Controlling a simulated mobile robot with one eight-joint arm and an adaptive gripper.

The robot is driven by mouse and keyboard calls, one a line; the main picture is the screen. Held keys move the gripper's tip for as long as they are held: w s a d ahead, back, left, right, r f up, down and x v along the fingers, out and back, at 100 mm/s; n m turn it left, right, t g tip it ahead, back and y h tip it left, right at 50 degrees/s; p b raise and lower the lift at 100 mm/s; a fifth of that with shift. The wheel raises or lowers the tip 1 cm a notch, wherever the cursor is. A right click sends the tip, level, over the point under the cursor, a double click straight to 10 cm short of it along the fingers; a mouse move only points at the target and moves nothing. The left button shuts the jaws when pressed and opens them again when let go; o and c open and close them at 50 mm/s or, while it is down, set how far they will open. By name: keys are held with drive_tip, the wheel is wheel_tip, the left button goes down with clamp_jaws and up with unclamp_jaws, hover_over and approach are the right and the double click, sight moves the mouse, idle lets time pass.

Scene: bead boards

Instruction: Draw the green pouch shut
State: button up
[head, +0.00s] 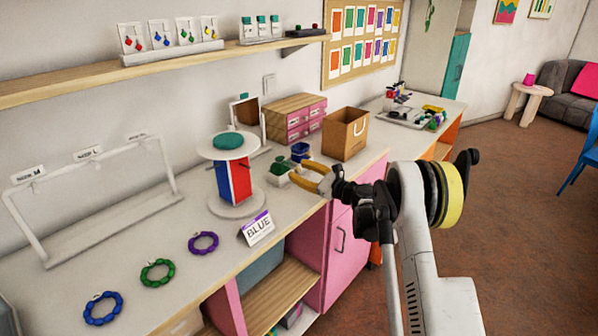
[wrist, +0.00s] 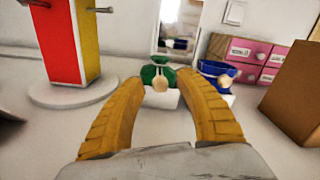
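The green pouch (wrist: 158,70) stands on a small white block, with a round wooden bead at its front. In the head view the green pouch (head: 279,167) is on the counter, right of the rotating display. My gripper (head: 306,175) has yellow-orange fingers, spread apart with nothing between them. In the wrist view my gripper (wrist: 161,84) frames the green pouch from in front, and the pouch lies beyond the fingertips. I cannot tell whether the pouch's mouth is drawn shut. Its lower part is hidden by the white block and bead.
A blue pouch (wrist: 218,72) with a similar bead stands close right of the green one. A red-and-blue rotating display (head: 233,178) is at the left.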

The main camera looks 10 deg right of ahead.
drive_tip(key=v, duration=1.2)
drive_tip(key=s+a+r+n+g+h, duration=0.2)
drive_tip(key=s+a+r+n+g, duration=0.1)
drive_tip(key=s+a+r+n, duration=0.3)
drive_tip(key=s+a+r+n+g+h, duration=0.2)
drive_tip(key=s+a+r+n+g, duration=0.15)
drive_tip(key=s+a+n, duration=0.4)
drive_tip(key=s+d+f+n+h, duration=0.1)
drive_tip(key=s+n, duration=0.5)
drive_tip(key=s, duration=0.7)
drive_tip(key=s+d+f+n+h, duration=0.1)
drive_tip(key=s+d+n+h, duration=0.2)
drive_tip(key=s, duration=1.1)
drive_tip(key=n+g+h, duration=0.1)
drive_tip(key=n+h, duration=0.1)
drive_tip(key=shift+s+n+h, duration=0.2)
drive_tip(key=shift+n+h, duration=0.1)
drive_tip(key=shift+n, duration=0.05)
